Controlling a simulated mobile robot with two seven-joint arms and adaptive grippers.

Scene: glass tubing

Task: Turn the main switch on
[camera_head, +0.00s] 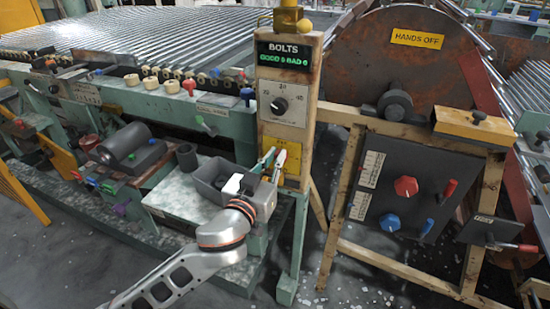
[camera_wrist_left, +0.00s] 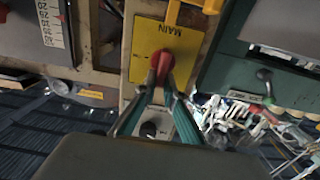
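The main switch is a red handle (camera_wrist_left: 161,64) on a yellow plate (camera_wrist_left: 145,52) lettered MAIN, which appears upside down in the left wrist view. In the head view the yellow plate (camera_head: 290,178) sits low on the wooden post, partly hidden by my gripper. My left gripper (camera_head: 274,162) is in front of the plate. In the left wrist view its two fingertips (camera_wrist_left: 161,80) come together on either side of the red handle and seem to touch it. My right gripper is in neither view.
A grey dial panel (camera_head: 282,103) and a BOLTS display (camera_head: 283,55) are above the plate on the post. A dark panel (camera_head: 385,200) with red and blue knobs stands to the right. A green machine with a bench (camera_head: 180,195) fills the left.

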